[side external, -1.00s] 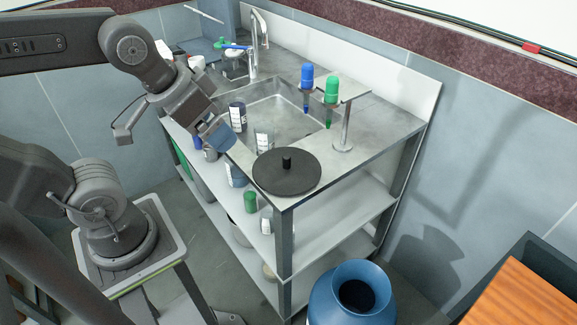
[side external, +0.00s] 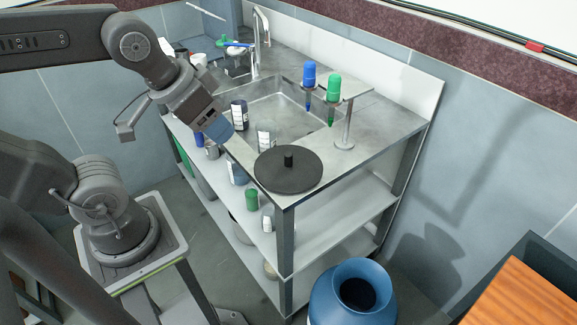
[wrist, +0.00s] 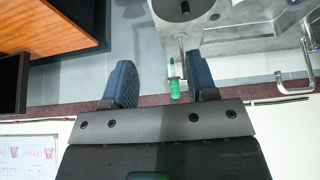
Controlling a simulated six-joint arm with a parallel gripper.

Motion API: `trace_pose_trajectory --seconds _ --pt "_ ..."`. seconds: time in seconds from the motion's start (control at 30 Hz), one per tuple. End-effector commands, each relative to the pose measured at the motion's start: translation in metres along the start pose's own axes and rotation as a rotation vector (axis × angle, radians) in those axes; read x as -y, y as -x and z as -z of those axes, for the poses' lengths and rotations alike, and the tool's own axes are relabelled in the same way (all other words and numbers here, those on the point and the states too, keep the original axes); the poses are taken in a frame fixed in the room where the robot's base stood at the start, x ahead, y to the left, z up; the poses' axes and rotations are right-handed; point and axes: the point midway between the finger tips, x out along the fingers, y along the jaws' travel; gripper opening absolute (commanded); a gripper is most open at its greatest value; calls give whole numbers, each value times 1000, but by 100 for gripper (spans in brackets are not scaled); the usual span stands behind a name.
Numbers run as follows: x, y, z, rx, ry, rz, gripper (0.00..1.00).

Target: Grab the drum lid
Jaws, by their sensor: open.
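The drum lid (side external: 288,172) is a flat black disc with a short black knob (side external: 288,156) at its centre. It lies on the near corner of the steel bench in the side view. Part of it shows at the top of the wrist view (wrist: 182,8). My gripper (side external: 219,130) is to the left of the lid in the side view, apart from it and higher than the bench top. In the wrist view its two blue padded fingers (wrist: 160,80) are spread apart with nothing held between them.
A blue drum (side external: 353,293) with an open mouth stands on the floor below the bench corner. A stand (side external: 347,125) holding blue and green tubes is behind the lid. A dark bottle (side external: 239,114) and a glass beaker (side external: 264,140) stand near my gripper. A sink (side external: 290,112) lies behind.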

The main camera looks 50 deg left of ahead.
Motion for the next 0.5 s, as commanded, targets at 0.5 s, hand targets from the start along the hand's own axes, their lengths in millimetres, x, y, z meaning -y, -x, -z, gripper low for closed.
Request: trace_pose_trajectory --seconds 0.5 --pt "29 -72 97 267 726 124 52"
